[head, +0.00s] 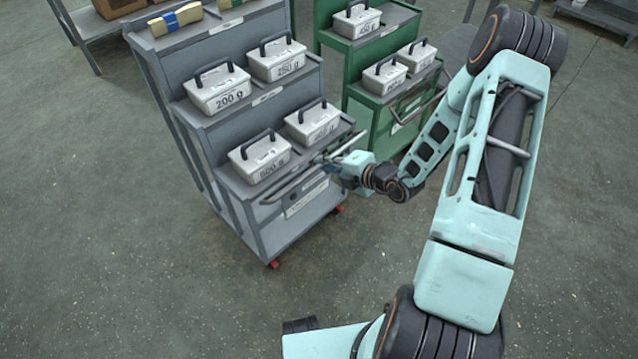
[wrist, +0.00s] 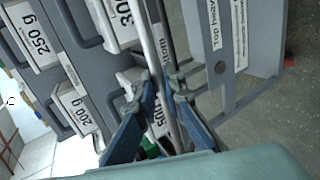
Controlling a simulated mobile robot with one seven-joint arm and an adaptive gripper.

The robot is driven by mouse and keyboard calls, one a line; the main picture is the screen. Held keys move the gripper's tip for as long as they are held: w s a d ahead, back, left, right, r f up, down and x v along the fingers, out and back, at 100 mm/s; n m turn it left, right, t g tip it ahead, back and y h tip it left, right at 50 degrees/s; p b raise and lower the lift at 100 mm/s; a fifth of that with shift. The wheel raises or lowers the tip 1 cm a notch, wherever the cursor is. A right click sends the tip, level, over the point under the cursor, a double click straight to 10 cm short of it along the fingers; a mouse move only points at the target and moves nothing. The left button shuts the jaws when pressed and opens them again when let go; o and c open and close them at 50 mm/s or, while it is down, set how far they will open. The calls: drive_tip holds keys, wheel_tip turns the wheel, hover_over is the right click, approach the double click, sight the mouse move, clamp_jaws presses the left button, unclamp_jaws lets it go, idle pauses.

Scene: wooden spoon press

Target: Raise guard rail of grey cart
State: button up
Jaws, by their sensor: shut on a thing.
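The grey cart (head: 290,228) stands left of centre in the head view, with stepped shelves. Its guard rail (head: 287,188) is a thin metal bar along the front of the lowest shelf, below the boxes there. My gripper (head: 335,168) is at the right part of this rail. In the wrist view the rail (wrist: 152,48) runs between the two blue fingers of my gripper (wrist: 163,88), which are shut on it. The cart's labelled front panel (wrist: 221,67) is right of the rail there. The exact finger contact is partly hidden.
White weight boxes with dark handles, such as the 500 g box (head: 259,158) and the 200 g box (head: 217,90), sit on the grey shelves. A green cart (head: 372,120) with more boxes stands close behind my wrist. The floor in front is clear.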

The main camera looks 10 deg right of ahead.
drive_tip(key=w+a+r+p, duration=0.1)
drive_tip(key=w+a+r, duration=0.2)
drive_tip(key=w, duration=0.2)
drive_tip(key=shift+p, duration=0.35)
idle(0.8)
drive_tip(key=o, duration=1)
drive_tip(key=shift+a, duration=0.15)
drive_tip(key=shift+o, duration=0.8)
drive_tip(key=shift+f, duration=0.2)
drive_tip(key=f+p+v, duration=0.1)
drive_tip(key=p+v, duration=0.3)
drive_tip(key=v, duration=0.4)
drive_tip(key=shift+s+d, duration=0.4)
drive_tip(key=shift+s, duration=0.15)
